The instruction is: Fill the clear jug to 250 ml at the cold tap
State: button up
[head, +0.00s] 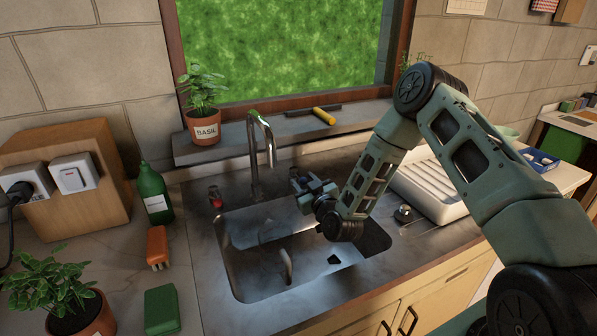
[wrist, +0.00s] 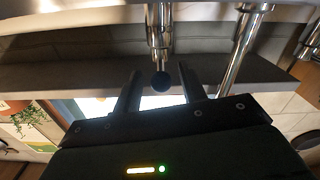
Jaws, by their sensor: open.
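The steel sink (head: 240,282) is set in the worktop, with a tall curved spout (head: 254,165) behind it. A red-marked tap handle (head: 216,198) stands left of the spout. A pale curved shape (head: 287,266) shows in the basin; I cannot tell whether it is the clear jug's handle or a reflection. My gripper (head: 303,183) is over the back of the sink, right of the spout. In the wrist view my gripper (wrist: 160,84) is open, with a dark round knob (wrist: 161,82) on a chrome stem appearing between its fingers. Contact cannot be told. No blue marking shows.
A basil pot (head: 204,127) stands on the sill behind. A green bottle (head: 154,193), an orange object (head: 158,247) and a green block (head: 161,311) are left of the sink. A white drying rack (head: 436,196) is at the right, partly behind my arm.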

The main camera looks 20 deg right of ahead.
aim_at(299, 175)
jog(key=shift+w+p, duration=0.45)
jog(key=shift+w, duration=1.6)
grip_shut()
jog(key=n+y+b, duration=0.1)
jog(key=y+b, duration=0.1)
jog(key=b, duration=0.1)
jog(key=d+n+y+b, duration=0.1)
jog(key=n+y+b, duration=0.1)
jog(key=shift+f+g+y+b, duration=0.1)
jog(key=shift+g+y+b, duration=0.3)
jog(key=shift+n+y, duration=0.3)
jog(key=shift+r, duration=0.2)
